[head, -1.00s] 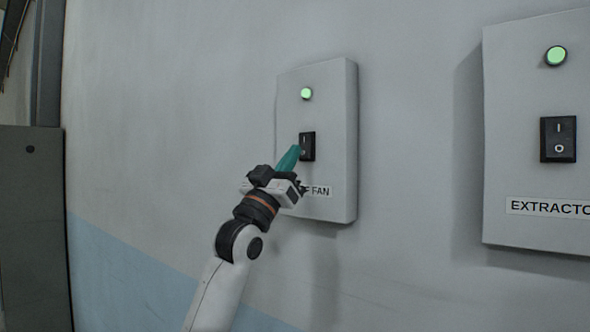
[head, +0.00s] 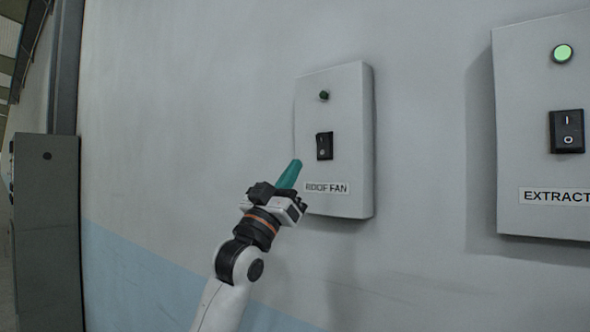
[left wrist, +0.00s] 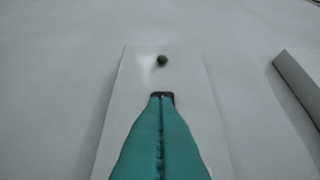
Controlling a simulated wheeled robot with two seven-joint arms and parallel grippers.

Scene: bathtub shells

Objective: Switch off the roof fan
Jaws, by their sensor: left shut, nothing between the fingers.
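The roof fan box (head: 350,110) is a grey box on the wall, labelled ROOF FAN (head: 327,188). Its black rocker switch (head: 324,146) shows whole in the head view, and its lamp (head: 324,96) is dark green, unlit. My left gripper (head: 296,163) has teal fingers pressed together, with nothing between them. In the head view its tips are just below and left of the switch, apart from it. In the left wrist view the shut fingers (left wrist: 161,98) cover most of the switch, and the dark lamp (left wrist: 162,60) shows above. My right gripper is not in view.
The extractor box (head: 520,100) is on the wall to the right, with its lamp (head: 562,54) lit bright green and its own rocker switch (head: 567,131). A grey cabinet (head: 45,230) stands at the far left. The wall between the boxes is clear.

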